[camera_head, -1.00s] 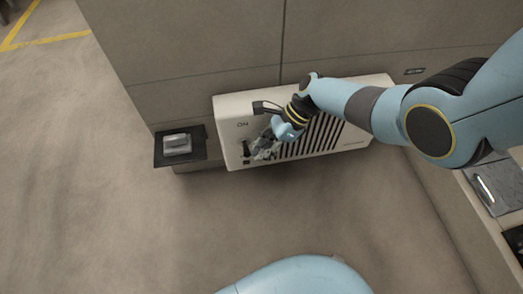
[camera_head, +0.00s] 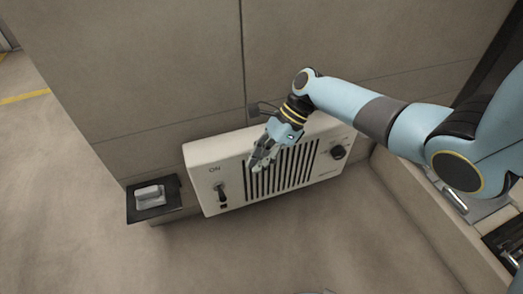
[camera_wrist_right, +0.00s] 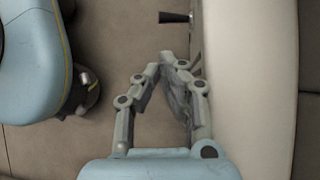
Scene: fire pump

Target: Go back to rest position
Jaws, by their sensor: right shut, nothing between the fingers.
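My right gripper (camera_head: 262,158) is in front of the slatted grille of a cream panel box (camera_head: 200,160), right of the switch marked ON. It is shut and empty. In the right wrist view the fingertips of my right gripper (camera_wrist_right: 166,62) meet, with the box's pale face (camera_wrist_right: 245,80) close on the right. The black switch lever (camera_head: 221,192) stands apart from the fingers; a black lever (camera_wrist_right: 174,17) also shows in the wrist view, beyond the fingertips. My left gripper is not in view.
A black knob (camera_head: 338,152) is on the box's right end. A grey block sits on a black plate (camera_head: 134,211) left of the box. A ledge with metal fittings (camera_head: 455,200) lies at the right. The floor (camera_head: 270,250) in front is clear.

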